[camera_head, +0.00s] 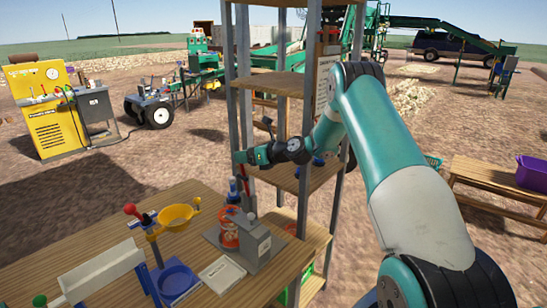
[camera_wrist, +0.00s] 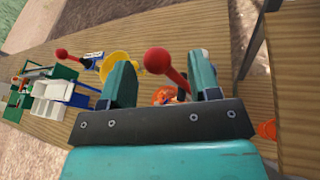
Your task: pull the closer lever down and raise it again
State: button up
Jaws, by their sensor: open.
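The closer is a grey box-shaped device (camera_head: 252,240) on the wooden table, with an orange-red container (camera_head: 229,232) in it. Its red lever (camera_head: 245,186) rises toward my gripper (camera_head: 240,159); the knob is hidden in the head view. In the wrist view, the lever's red ball knob (camera_wrist: 158,61) shows between the two teal fingers of my gripper (camera_wrist: 161,72), with its red rod slanting toward the right finger. The fingers are apart. I cannot tell whether either touches the lever. Part of the orange container (camera_wrist: 163,94) shows behind.
Left of the closer stands a yellow funnel (camera_head: 174,217) beside another red-knobbed lever (camera_head: 130,209) on a blue stand. A white tray (camera_head: 104,272) is at the table's left. A metal-post shelf (camera_head: 274,84) stands close to my arm.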

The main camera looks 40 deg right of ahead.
jog(key=b+v, duration=0.3)
jog(key=v, duration=1)
jog(key=s+a+r+n+g+y, duration=0.15)
jog(key=s+a+n+g, duration=0.25)
jog(key=a+n, duration=0.75)
jog(key=s+a+r+n+g+y, duration=0.1)
jog(key=s+a+r+n+g, duration=0.25)
jog(key=a+n, duration=0.75)
jog(key=s+a+n+g+h, duration=0.2)
jog(key=s+a+n, duration=0.4)
jog(key=s+n, duration=0.3)
jog(key=s+a+n+g+h, duration=0.2)
jog(key=s+a+n+g, duration=0.2)
jog(key=s+n, duration=0.5)
jog(key=s+a, duration=0.1)
jog(key=s, duration=0.5)
jog(key=shift+a+f+h+b, duration=0.35)
jog(key=shift+a+f, duration=0.05)
jog(key=shift+w, duration=0.1)
